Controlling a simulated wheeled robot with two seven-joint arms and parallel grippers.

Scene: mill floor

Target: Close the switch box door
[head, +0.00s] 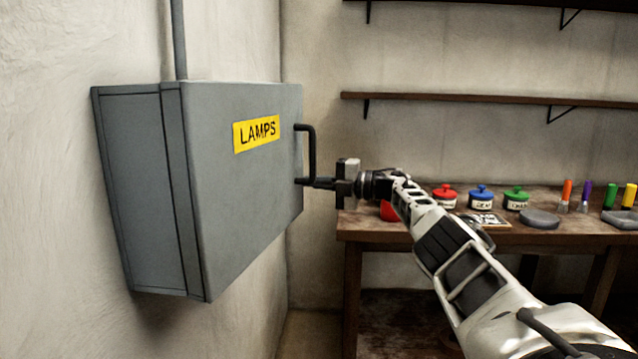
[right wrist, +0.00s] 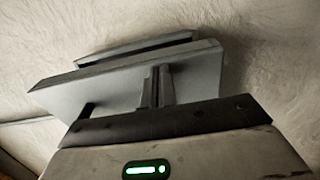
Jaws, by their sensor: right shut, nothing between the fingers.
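The grey switch box (head: 140,190) hangs on the wall at the left of the head view. Its door (head: 240,200) carries a yellow LAMPS label (head: 257,133) and a black bar handle (head: 312,150) at the right edge. In the right wrist view the door (right wrist: 120,90) shows as a plate at a slight angle to the box body (right wrist: 135,48), seemingly ajar. My right gripper (head: 308,182) is shut and empty, its fingertips close to the handle's lower end; whether they touch is unclear. Its fingers also show in the right wrist view (right wrist: 158,75), in front of the door. My left gripper is not seen.
A wooden workbench (head: 380,226) stands behind at the right, with several lidded pots, coloured tools and a grey disc (head: 540,218) on it. A shelf (head: 450,98) runs above it. A conduit (head: 179,40) rises from the box.

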